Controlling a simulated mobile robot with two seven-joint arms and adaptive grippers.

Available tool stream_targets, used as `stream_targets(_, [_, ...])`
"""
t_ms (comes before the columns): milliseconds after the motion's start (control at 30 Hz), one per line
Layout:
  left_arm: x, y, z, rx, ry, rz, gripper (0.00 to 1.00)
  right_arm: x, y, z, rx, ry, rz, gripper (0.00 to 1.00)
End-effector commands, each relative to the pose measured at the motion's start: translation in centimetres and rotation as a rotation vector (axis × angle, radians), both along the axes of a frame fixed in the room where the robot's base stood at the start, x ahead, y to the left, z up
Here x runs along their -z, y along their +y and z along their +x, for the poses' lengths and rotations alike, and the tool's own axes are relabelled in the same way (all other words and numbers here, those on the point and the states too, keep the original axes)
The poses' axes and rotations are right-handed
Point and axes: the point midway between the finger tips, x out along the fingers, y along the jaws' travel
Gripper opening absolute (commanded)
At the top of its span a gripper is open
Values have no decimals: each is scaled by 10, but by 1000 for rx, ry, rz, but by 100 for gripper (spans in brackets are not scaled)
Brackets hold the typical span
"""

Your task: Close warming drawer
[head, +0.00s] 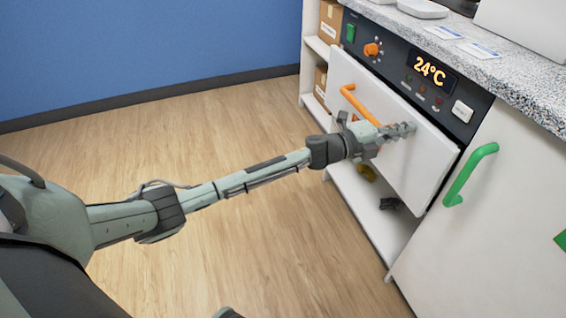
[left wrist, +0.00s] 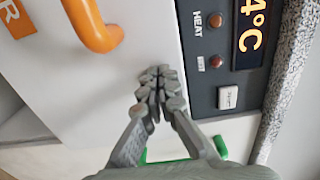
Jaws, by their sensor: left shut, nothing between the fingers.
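The warming drawer (head: 420,165) has a white front with an orange handle (head: 358,105), below the dark control panel. The front looks slightly out from the cabinet, with a dark gap along its right edge. In the left wrist view the white front (left wrist: 100,85) and orange handle (left wrist: 98,30) show close up. My left gripper (head: 408,130) is shut and empty, its fingertips at the front's upper right part, right of the handle. They also show in the left wrist view (left wrist: 158,82); I cannot tell if they touch the front. My right gripper is not in view.
The control panel (head: 395,70) has a lit temperature display, an orange knob and buttons. A green handle (head: 470,175) sticks out from the white cabinet door on the right. Below the drawer is an open shelf (head: 375,215) with small items. Wooden floor to the left is clear.

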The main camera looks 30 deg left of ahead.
Motion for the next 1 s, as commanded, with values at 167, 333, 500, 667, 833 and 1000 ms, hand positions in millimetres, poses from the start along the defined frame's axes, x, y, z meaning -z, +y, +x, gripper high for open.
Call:
stream_targets(167, [1,-13,15,0,-1,-1,0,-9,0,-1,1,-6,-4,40])
stream_targets(333, [0,-17,21,0,0,0,0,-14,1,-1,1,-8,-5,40])
stream_targets(500, [-1,-18,22,-2,-1,-1,0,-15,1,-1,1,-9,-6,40])
stream_targets(667, [-1,-18,23,-3,-2,-1,0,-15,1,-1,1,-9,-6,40])
stream_targets(833, [-2,-18,23,-4,-2,-2,0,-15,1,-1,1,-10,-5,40])
stream_targets(1000, [-2,-10,21,-2,-2,-1,0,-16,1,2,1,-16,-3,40])
